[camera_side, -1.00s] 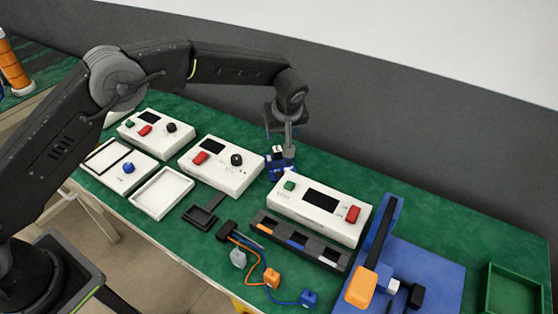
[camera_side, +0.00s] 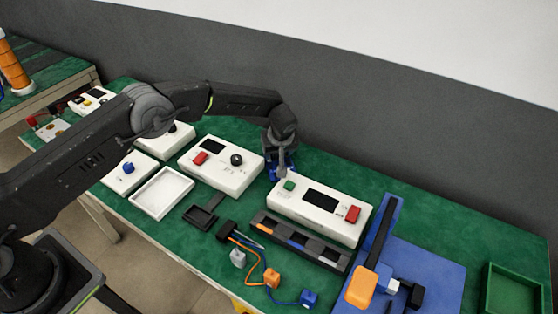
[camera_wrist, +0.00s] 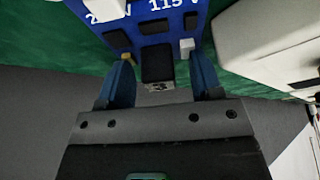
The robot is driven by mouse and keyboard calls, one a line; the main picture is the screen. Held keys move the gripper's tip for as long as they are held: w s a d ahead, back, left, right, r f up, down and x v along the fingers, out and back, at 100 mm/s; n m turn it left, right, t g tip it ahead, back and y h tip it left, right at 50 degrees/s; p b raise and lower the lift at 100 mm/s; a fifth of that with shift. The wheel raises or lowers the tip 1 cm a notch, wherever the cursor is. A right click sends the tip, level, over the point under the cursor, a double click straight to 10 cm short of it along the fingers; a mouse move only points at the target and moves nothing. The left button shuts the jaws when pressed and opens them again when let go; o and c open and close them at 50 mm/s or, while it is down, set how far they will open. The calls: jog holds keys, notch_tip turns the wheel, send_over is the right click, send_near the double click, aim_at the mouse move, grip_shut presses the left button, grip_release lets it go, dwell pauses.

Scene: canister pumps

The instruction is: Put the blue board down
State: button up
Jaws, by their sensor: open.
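The blue board (camera_wrist: 160,18) shows at the top of the wrist view, with white "115 V" lettering, black blocks and small white and yellow parts on it. It appears to lie on the green table top, though its underside is hidden. My gripper (camera_wrist: 162,72) is open, with its two blue fingers apart at the board's near end, one on each side of a black block. In the side view my gripper (camera_side: 282,168) is low behind the white box with the green button. The blue board (camera_side: 270,172) is mostly hidden there by my gripper and this box.
The white box (camera_side: 318,205) with a screen stands close to the board. Another white box (camera_side: 222,165) is to its left. A black slotted tray (camera_side: 300,240), wired plugs (camera_side: 271,278) and a blue base plate with a lever (camera_side: 430,275) are nearer or right. Green table is free behind.

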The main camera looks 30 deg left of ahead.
jog(key=c, duration=1.1)
jog(key=shift+r, duration=0.1)
